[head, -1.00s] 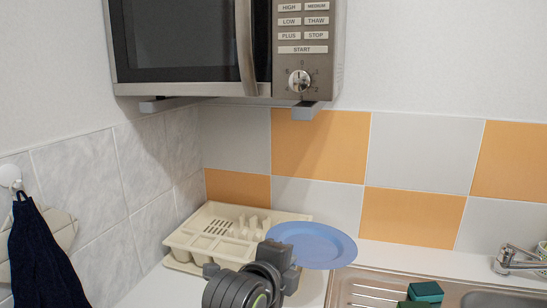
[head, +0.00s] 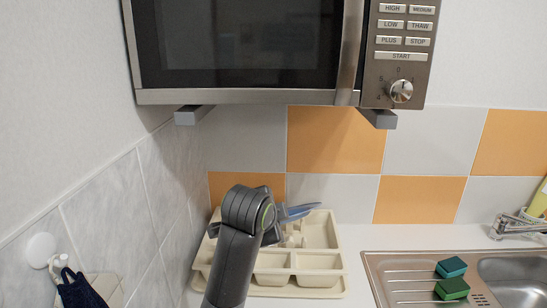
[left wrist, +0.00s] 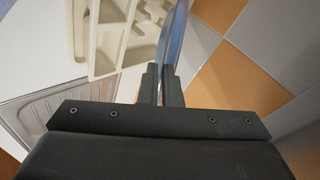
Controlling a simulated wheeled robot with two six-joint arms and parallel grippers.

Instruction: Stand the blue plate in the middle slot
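The blue plate (head: 298,212) is seen nearly edge-on over the back of the cream dish rack (head: 322,291), tilted. My left gripper (head: 277,231) is at the plate's left side, partly hidden behind my own arm. In the left wrist view the two fingers (left wrist: 162,88) are shut on the rim of the plate (left wrist: 175,35), with the rack (left wrist: 105,35) beside it. The arm hides part of the rack and most of its slots, and I cannot tell whether the plate's lower edge is in a slot. My right gripper is not in view.
The microwave (head: 250,50) hangs above the rack on brackets. A tiled wall (head: 335,140) is close behind. To the right are the metal sink (head: 400,275) and green sponges (head: 452,288). A dark cloth (head: 78,290) hangs at the left.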

